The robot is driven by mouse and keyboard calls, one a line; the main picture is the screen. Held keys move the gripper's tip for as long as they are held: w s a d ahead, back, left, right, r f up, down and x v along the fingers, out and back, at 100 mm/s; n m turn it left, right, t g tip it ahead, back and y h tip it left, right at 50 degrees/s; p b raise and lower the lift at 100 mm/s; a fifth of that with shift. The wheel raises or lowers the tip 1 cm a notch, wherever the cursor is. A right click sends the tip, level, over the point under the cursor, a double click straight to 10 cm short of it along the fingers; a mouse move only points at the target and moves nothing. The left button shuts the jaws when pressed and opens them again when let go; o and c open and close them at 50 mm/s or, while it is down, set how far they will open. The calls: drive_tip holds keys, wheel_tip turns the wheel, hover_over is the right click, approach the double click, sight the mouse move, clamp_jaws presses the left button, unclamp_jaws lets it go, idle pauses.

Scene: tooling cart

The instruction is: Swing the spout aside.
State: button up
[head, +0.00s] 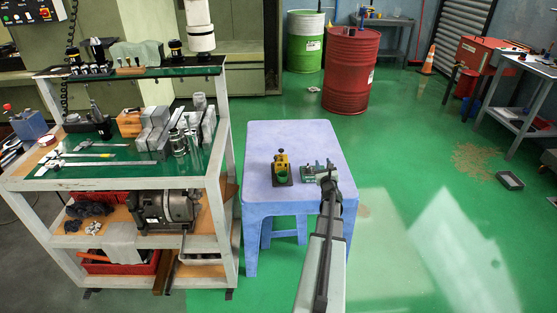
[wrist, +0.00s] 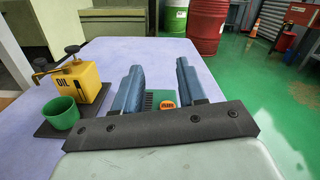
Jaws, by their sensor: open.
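A yellow oil dispenser (head: 282,161) marked "OIL" stands upright on a dark plate on the small lilac table. It also shows at the left of the wrist view (wrist: 83,83). A dark knob tops it, and a brownish spout (wrist: 46,71) sticks out to its left. A green cup (wrist: 60,113) sits on the plate in front of it. My gripper (head: 319,168) is over the table, to the right of the dispenser and apart from it. In the wrist view its two blue fingers (wrist: 159,70) are spread, with nothing gripped.
The lilac table (head: 270,137) has free room behind the dispenser. A green piece with an orange label (wrist: 167,105) shows between my fingers; I cannot tell what it belongs to. A loaded tool cart (head: 228,150) stands left. Red (head: 350,70) and green (head: 304,42) drums stand behind.

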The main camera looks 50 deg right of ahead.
sight(275, 158)
drive_tip(key=w+n+t+y, duration=0.1)
drive_tip(key=w+n+y, duration=0.1)
drive_tip(key=w+n+t+y, duration=0.2)
drive_tip(key=n+y, duration=0.1)
drive_tip(key=w+n+t+y, duration=0.1)
drive_tip(key=w+n+y, duration=0.1)
drive_tip(key=shift+w+d+f+n+t+y, duration=0.1)
drive_tip(key=shift+w+f+n+t+y, duration=0.05)
drive_tip(key=shift+f+n+t+y, duration=0.25)
drive_tip(key=a+f+y, duration=0.1)
drive_tip(key=a+y, duration=0.6)
drive_tip(key=w, duration=0.5)
drive_tip(key=w+a, duration=0.1)
drive_tip(key=w, duration=0.8)
drive_tip(key=shift+w+a, duration=0.3)
drive_tip(key=shift+a, duration=0.1)
drive_tip(key=shift+c, duration=0.5)
clamp_jaws()
